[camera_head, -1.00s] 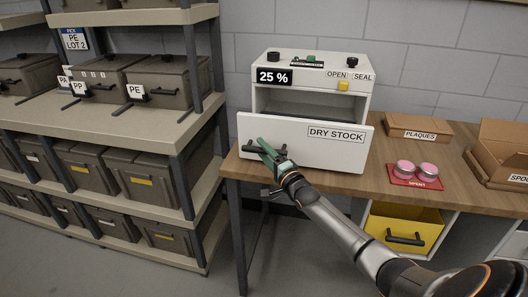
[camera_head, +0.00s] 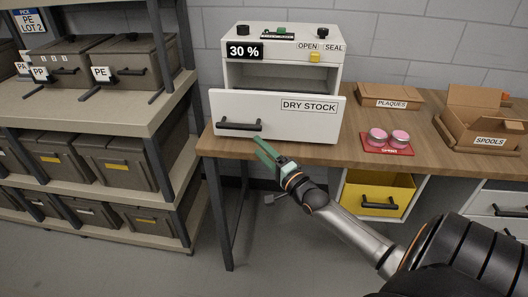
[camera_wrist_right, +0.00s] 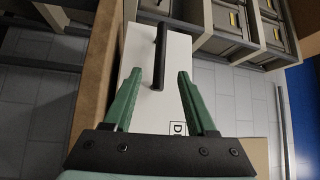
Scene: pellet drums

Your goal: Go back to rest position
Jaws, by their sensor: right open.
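My right gripper (camera_head: 265,152) is in front of the table's front edge, just below the white DRY STOCK drawer front (camera_head: 290,118). In the right wrist view its two green fingers (camera_wrist_right: 158,100) are spread apart with nothing between them. The drawer's black handle (camera_head: 240,125) is beyond the fingertips and apart from them; it also shows in the right wrist view (camera_wrist_right: 160,55). The drawer front stands forward of the white cabinet (camera_head: 234,72), whose display reads 30 %. My left gripper is not in view.
Shelves with grey bins (camera_head: 122,62) stand at the left. On the wooden table (camera_head: 350,150) are a red tray (camera_head: 388,151) with pink-topped pucks, a PLAQUES box (camera_head: 390,95) and an open SPOOLS box (camera_head: 488,137). A yellow drawer (camera_head: 375,195) is below. Grey floor shows between shelf and table.

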